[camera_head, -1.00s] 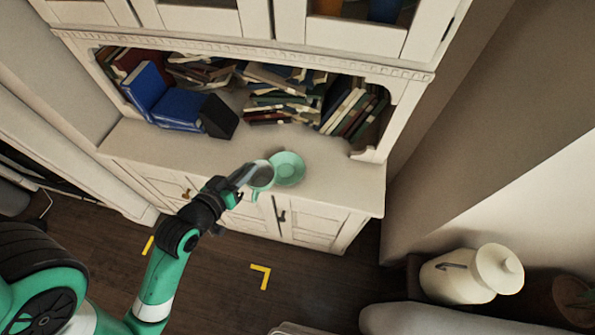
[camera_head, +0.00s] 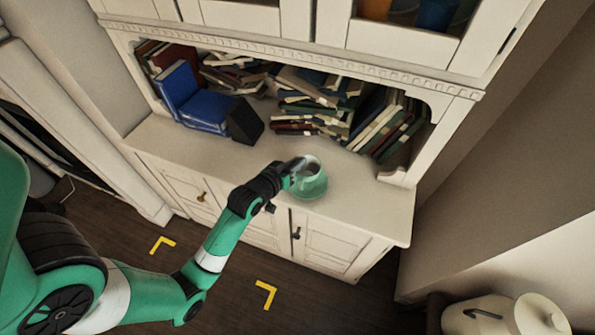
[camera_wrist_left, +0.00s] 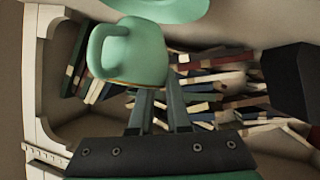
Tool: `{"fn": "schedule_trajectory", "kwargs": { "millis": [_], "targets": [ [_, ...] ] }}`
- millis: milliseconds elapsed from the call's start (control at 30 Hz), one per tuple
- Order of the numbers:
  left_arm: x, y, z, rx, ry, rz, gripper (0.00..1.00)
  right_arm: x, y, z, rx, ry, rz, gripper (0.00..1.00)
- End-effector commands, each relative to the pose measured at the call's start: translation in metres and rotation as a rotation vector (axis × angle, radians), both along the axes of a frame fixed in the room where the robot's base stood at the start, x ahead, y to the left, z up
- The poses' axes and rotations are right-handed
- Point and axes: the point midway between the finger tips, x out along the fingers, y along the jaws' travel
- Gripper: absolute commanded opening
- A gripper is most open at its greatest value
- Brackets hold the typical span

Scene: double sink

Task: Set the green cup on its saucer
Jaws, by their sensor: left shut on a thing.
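The green cup (camera_head: 311,168) is at the cabinet counter in the head view, in line with its green saucer (camera_head: 313,194), whose rim shows below it. My left gripper (camera_head: 294,166) is shut on the cup from the left side. In the left wrist view the cup (camera_wrist_left: 140,50) is close ahead of the fingers (camera_wrist_left: 158,105), with its handle toward the left. A part of the saucer (camera_wrist_left: 165,10) shows at the top edge there. I cannot tell whether the cup touches the saucer. My right gripper is not in view.
A blue box-like object (camera_head: 199,108) and a dark block (camera_head: 245,121) stand on the left of the counter. Several books (camera_head: 310,100) lie piled in the alcove behind. The counter (camera_head: 372,205) is clear to the right of the saucer.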

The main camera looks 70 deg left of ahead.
Motion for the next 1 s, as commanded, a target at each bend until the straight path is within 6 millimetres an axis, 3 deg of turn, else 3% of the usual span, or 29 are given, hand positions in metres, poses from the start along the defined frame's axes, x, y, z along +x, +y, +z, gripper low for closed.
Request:
{"fn": "schedule_trajectory", "kwargs": {
  "millis": [233,733,767,900,1000],
  "targets": [
    [0.004,0.003,-0.036,-0.001,0.002,0.0,0.0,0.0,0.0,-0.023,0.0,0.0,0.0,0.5],
    [0.004,0.003,-0.043,-0.001,0.001,0.0,0.0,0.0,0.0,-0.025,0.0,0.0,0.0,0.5],
    [0.004,0.003,-0.042,-0.001,0.001,0.0,0.2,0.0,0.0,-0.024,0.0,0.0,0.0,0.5],
    [0.004,0.002,-0.042,-0.001,0.001,0.0,0.45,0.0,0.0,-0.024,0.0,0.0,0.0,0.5],
    [0.004,0.002,-0.042,-0.001,0.001,0.0,0.45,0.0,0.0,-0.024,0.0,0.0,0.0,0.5]
  ]
}}
